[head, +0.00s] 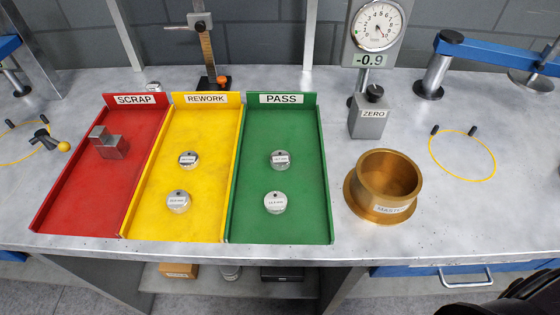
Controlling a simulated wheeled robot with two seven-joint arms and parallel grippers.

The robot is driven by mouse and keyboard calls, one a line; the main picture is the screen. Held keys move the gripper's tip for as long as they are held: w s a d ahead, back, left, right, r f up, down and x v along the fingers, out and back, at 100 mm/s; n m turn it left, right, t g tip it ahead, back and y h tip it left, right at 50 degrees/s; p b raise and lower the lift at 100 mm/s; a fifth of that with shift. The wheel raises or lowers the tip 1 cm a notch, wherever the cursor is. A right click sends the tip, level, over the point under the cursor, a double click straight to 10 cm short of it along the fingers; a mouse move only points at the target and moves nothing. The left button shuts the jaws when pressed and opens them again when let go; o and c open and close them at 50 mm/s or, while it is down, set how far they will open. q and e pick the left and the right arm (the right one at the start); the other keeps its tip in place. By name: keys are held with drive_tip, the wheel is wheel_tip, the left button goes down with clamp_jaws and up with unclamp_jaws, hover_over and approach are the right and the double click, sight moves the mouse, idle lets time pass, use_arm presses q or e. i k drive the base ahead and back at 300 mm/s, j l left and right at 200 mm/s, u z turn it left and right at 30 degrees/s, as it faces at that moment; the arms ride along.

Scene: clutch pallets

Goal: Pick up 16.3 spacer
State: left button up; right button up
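Several round silver spacers with small white labels lie flat in the trays. The yellow REWORK tray (206,145) holds a rear spacer (188,160) and a front spacer (179,201). The green PASS tray (303,180) holds a rear spacer (280,160) and a front spacer (275,202). The labels are too small to read surely, so I cannot tell which one is marked 16.3. My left gripper is not in view. A dark shape cut off at the lower right corner may be part of my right arm; no fingers show there.
The red SCRAP tray (75,190) holds grey metal blocks (108,142). A brass MASTER ring (382,186) stands right of the trays. A dial gauge (377,27) reading -0.9 and a ZERO block (369,118) stand behind it.

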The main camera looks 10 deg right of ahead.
sight(188, 160)
drive_tip(key=j+z, duration=0.2)
drive_tip(key=j, duration=0.45)
drive_tip(key=j+z, duration=0.2)
drive_tip(key=j, duration=0.5)
drive_tip(key=k+j+z, duration=0.15)
drive_tip(key=j, duration=0.45)
